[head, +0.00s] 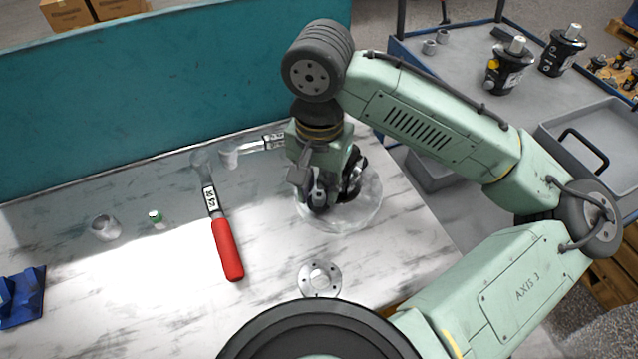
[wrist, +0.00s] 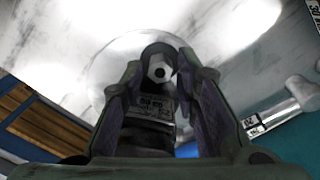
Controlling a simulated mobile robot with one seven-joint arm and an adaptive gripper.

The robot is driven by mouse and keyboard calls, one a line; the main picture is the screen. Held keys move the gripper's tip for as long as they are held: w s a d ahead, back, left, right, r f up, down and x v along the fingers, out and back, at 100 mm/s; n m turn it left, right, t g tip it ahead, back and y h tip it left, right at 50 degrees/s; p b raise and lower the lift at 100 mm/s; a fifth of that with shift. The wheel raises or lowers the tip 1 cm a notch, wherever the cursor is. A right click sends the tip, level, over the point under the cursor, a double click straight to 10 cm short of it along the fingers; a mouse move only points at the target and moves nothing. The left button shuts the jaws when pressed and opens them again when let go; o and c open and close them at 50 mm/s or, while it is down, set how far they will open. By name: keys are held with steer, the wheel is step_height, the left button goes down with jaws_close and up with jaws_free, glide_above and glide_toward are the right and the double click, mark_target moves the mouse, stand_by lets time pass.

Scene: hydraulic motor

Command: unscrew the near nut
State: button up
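My gripper (head: 335,200) points down over a clear round disc (head: 372,212) on the right part of the table. In the wrist view, its two dark fingers (wrist: 158,68) stand apart on either side of a black body with a pale label (wrist: 155,106). In the head view my gripper hides most of this body. Which piece is the near nut is not clear.
A red-handled wrench (head: 228,250) lies left of my gripper. A second tool (head: 262,144) lies behind it. A grey ring (head: 106,228), a small green piece (head: 155,215) and a flange (head: 320,279) lie apart. A teal panel (head: 150,100) closes the back; a trolley (head: 462,70) holds black motors.

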steer(key=shift+r+m+p, duration=0.25)
steer(key=shift+m+p, duration=0.9)
steer(key=shift+m, duration=0.05)
steer(key=m, duration=0.3)
steer(key=shift+f, duration=0.25)
steer(key=m, duration=0.3)
jaws_close()
steer(key=n, duration=0.5)
steer(key=shift+r+n, duration=0.1)
steer(key=shift+n, duration=0.3)
steer(key=shift+w, duration=0.1)
